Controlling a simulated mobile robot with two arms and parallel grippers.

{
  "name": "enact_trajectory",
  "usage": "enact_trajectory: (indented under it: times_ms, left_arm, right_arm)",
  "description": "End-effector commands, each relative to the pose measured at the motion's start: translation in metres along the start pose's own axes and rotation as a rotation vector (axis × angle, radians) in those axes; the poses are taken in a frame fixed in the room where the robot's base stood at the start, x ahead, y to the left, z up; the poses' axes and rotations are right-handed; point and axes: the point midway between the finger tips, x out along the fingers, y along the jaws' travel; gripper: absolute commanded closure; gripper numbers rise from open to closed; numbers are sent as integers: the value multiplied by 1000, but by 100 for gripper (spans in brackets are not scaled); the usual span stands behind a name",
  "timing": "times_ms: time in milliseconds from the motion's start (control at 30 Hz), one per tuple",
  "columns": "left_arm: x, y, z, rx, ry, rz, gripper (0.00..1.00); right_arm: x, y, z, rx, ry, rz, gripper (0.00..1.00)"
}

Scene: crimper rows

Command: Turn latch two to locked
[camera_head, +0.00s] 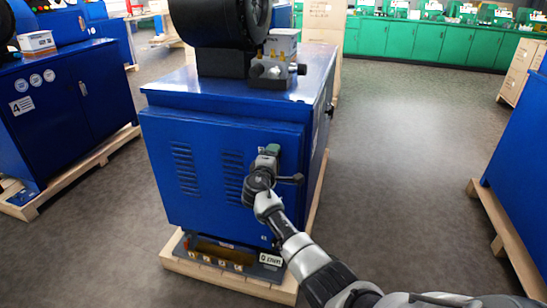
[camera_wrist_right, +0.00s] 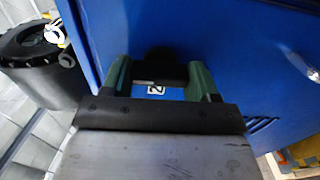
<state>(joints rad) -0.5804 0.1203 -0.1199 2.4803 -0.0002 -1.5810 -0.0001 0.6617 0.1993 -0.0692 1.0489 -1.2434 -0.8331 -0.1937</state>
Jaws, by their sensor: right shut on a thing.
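The blue cabinet (camera_head: 215,135) under the crimper stands in the middle of the head view, with its vented front facing me. My right gripper (camera_head: 271,150) is at the upper right part of that front. In the right wrist view, my right gripper's (camera_wrist_right: 160,72) green fingers stand on both sides of a black latch knob (camera_wrist_right: 160,67) and are shut on it. A small white label (camera_wrist_right: 156,90) that reads 2 shows beside the knob. The knob's pointing direction is hidden by the gripper. My left gripper is in neither view.
A wooden pallet (camera_head: 171,262) carries the cabinet. Another blue cabinet (camera_head: 55,108) stands at the left, and a blue body (camera_head: 520,165) on a pallet at the right. Grey floor (camera_head: 400,140) lies open between. A silver handle (camera_wrist_right: 303,66) shows in the wrist view.

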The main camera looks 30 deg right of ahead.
Motion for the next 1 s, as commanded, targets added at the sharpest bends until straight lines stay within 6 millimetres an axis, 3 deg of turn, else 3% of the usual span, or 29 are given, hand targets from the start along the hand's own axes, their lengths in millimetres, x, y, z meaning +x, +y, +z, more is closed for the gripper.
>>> enact_trajectory:
  times_ms: [400,433,600,867,1000]
  left_arm:
    - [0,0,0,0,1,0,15]
    - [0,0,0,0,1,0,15]
    - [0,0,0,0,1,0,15]
    - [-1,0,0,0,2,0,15]
    - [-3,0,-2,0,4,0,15]
  right_arm:
    - [0,-1,0,-11,2,0,64]
    - [0,-1,0,-11,2,0,37]
    - [0,-1,0,-9,1,0,15]
    - [-1,0,0,-8,1,0,15]
    - [-12,0,-1,-7,2,0,15]
